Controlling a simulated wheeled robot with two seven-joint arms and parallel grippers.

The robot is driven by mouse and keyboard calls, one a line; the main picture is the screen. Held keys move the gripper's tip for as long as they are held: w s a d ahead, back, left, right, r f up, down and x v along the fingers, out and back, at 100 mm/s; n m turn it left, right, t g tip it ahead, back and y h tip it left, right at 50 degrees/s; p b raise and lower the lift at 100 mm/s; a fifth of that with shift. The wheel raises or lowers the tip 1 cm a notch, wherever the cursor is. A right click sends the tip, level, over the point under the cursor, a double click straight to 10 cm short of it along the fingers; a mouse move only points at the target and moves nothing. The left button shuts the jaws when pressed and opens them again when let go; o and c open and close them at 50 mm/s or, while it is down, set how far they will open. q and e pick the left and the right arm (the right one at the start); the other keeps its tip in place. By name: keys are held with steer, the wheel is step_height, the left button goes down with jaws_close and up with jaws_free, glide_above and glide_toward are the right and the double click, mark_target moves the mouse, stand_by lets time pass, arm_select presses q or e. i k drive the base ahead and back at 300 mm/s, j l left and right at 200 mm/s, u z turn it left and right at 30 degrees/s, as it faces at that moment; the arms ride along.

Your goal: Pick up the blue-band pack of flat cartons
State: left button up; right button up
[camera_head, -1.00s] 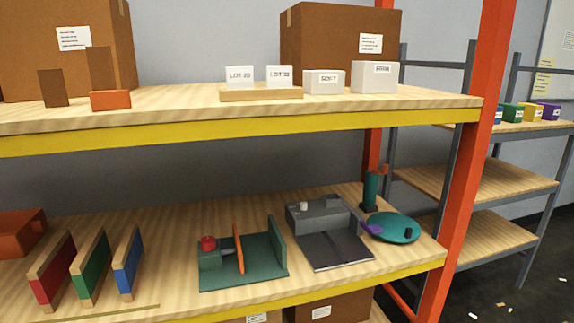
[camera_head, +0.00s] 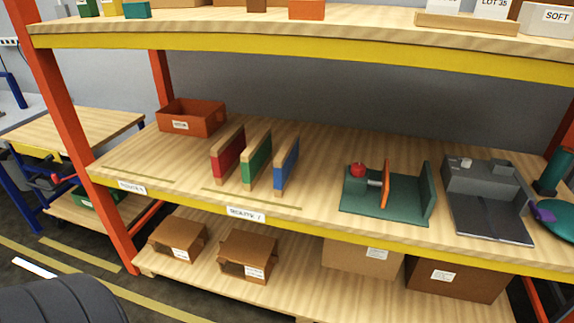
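The blue-band pack of flat cartons (camera_head: 287,165) stands upright on the middle shelf. It is the rightmost of three thin packs with tan edges. The green-band pack (camera_head: 256,160) stands just left of it, and the red-band pack (camera_head: 228,155) is left of that. Gaps of bare shelf separate the packs. Neither of my grippers shows in the head view.
An orange-brown bin (camera_head: 192,118) stands left of the packs. A green fixture with a red knob (camera_head: 385,205) stands to their right, then a grey machine (camera_head: 488,198). The upper shelf (camera_head: 300,48) overhangs them. An orange post (camera_head: 75,150) bounds the left end.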

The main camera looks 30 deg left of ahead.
mark_target(285, 163)
steer(key=k+j, duration=0.1)
steer(key=j, duration=0.9)
steer(key=k+j, duration=0.15)
steer(key=j, duration=0.35)
